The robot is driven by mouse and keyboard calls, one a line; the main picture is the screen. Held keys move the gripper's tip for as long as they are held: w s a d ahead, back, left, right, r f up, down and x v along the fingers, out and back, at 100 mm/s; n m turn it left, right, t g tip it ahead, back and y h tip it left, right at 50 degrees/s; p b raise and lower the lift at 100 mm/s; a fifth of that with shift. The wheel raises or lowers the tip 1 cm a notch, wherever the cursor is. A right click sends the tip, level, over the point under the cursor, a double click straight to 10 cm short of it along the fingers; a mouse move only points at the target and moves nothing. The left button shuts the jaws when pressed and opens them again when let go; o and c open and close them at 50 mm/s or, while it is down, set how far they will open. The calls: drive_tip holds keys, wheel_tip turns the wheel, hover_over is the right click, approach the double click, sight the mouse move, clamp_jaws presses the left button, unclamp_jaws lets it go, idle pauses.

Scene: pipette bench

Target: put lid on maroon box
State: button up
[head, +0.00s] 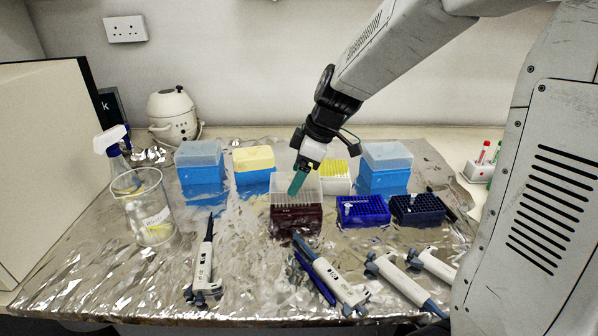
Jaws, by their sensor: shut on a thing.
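The maroon box (297,218) stands near the middle of the foil-covered bench, with a rack of tips. A clear, translucent lid (312,188) is directly above the maroon box, its lower edge close to or touching the box top; I cannot tell whether it is seated. My gripper (297,186), with teal fingers, points down at the lid's near side and is shut on the lid. The fingers cover part of the lid, and the far finger is hidden.
Blue boxes with clear lids (202,182) (385,180) stand behind, beside a yellow-topped box (254,172). Open blue (363,216) and navy (418,212) racks sit right. Several pipettes (205,265) lie in front. A glass beaker (145,215) is left.

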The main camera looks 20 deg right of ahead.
drive_tip(key=shift+f, duration=0.8)
drive_tip(key=shift+f, duration=0.25)
drive_tip(key=shift+s+f, duration=0.1)
drive_tip(key=shift+f, duration=0.1)
drive_tip(key=shift+f, duration=0.1)
drive_tip(key=shift+c, duration=0.4)
drive_tip(key=shift+s+f, duration=0.1)
drive_tip(key=shift+f, duration=0.3)
drive_tip(key=c, duration=0.4)
drive_tip(key=o, duration=1.4)
drive_tip(key=shift+o, duration=0.2)
drive_tip(key=shift+r, duration=0.1)
